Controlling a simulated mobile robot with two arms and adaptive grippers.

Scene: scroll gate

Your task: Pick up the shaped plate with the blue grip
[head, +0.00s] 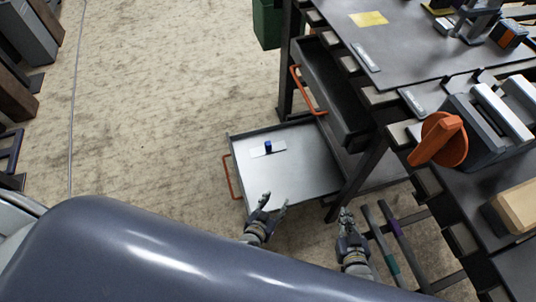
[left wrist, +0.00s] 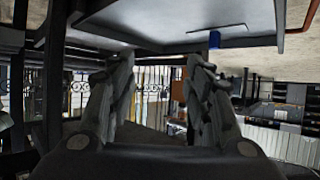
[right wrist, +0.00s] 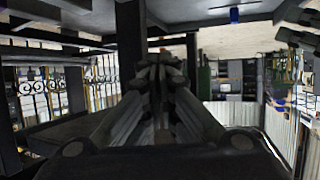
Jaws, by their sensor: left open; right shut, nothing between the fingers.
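The shaped plate (head: 261,152) is a small pale flat strip with an upright blue grip (head: 268,146). It lies in an open grey drawer (head: 310,178). The blue grip also shows in the left wrist view (left wrist: 214,40), beyond the fingertips and to their upper right, and in the right wrist view (right wrist: 234,15) near the top. My left gripper (head: 275,204) is open and empty by the drawer's near edge, apart from the plate. My right gripper (head: 345,212) is shut and empty, farther right, beside the workbench frame.
The drawer has an orange handle (head: 229,177) on its left side. Another drawer with an orange handle (head: 308,91) is above and behind. The workbench (head: 410,40) fills the right, with a large orange knob (head: 440,140). The floor at the left is mostly clear.

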